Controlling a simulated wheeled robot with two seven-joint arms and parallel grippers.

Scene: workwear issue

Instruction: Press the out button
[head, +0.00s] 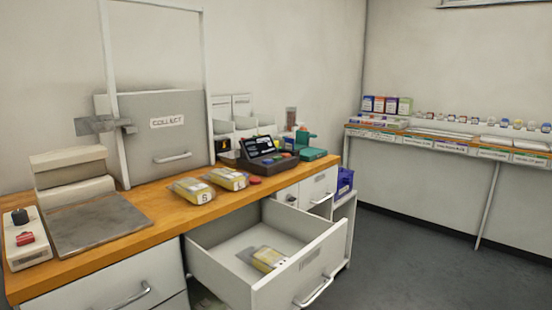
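No label reading "out" is legible, so I cannot tell which button is the out button. A dark terminal (264,154) with a lit screen and several small coloured buttons stands on the wooden counter (150,198). A small red round object (254,180) lies in front of it. At the counter's left end, a pale control box (27,246) carries a black knob (19,216) and a red button (25,238). Neither of my grippers shows in the head view.
An open drawer (212,238) juts out below the counter with a yellow packet (268,259) inside. Two yellow packets (192,190) lie on the counter, one marked S. A grey hatch (165,132) reads COLLECT. A shelf (450,142) with small goods runs along the right wall. The right floor is clear.

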